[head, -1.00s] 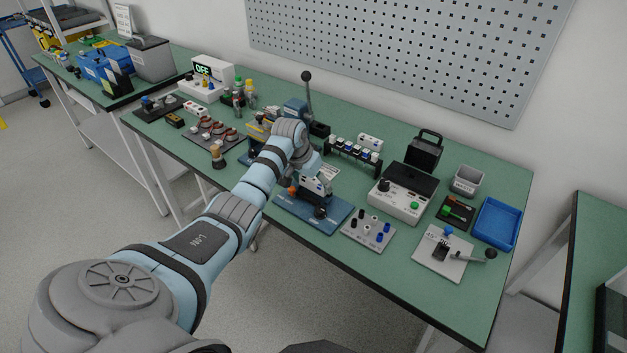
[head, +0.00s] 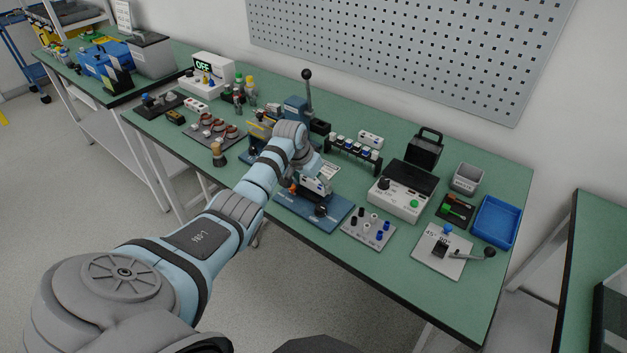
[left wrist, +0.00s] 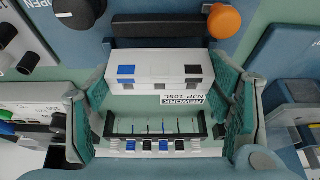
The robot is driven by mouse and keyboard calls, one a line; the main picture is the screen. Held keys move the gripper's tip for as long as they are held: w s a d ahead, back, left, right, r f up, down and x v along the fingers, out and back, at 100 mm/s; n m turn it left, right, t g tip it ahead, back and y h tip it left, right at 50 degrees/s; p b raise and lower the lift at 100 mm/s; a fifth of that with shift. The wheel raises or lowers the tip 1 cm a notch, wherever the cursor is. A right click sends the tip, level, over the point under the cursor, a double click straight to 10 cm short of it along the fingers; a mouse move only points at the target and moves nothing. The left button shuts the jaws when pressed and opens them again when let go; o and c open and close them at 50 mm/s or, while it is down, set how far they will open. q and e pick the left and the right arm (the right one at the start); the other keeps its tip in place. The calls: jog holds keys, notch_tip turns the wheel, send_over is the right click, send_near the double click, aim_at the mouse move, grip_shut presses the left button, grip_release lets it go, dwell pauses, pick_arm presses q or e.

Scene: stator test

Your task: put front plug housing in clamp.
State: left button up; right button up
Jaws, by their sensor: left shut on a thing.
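My left gripper (left wrist: 160,85) is shut on a white plug housing (left wrist: 150,65) with blue and black marks on its face. The teal finger pads sit at its two ends. In the head view the housing (head: 316,185) is at the clamp (head: 340,214), which has a blue base, an orange knob and a black knob. In the left wrist view the housing is close to a dark bar of the clamp (left wrist: 160,28). I cannot tell whether it is fully seated. My gripper partly hides the clamp in the head view. My right gripper is not in view.
A black rack (head: 350,158) with several plugs stands behind the clamp. A plate of black, white and blue pegs (head: 352,236) and a grey control box (head: 400,203) are to the right. A blue lever press (head: 296,108) stands behind my wrist. A blue tray (head: 496,222) is far right.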

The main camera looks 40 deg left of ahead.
pick_arm(q)
jog(key=shift+f, duration=0.55)
dwell(0.6)
jog(key=shift+f, duration=0.15)
jog(key=shift+s+d, duration=0.1)
jog(key=shift+s, duration=0.05)
jog(key=o, duration=0.9)
jog(key=shift+o, duration=1.4)
jog(key=shift+f, duration=0.15)
jog(key=v, duration=1.2)
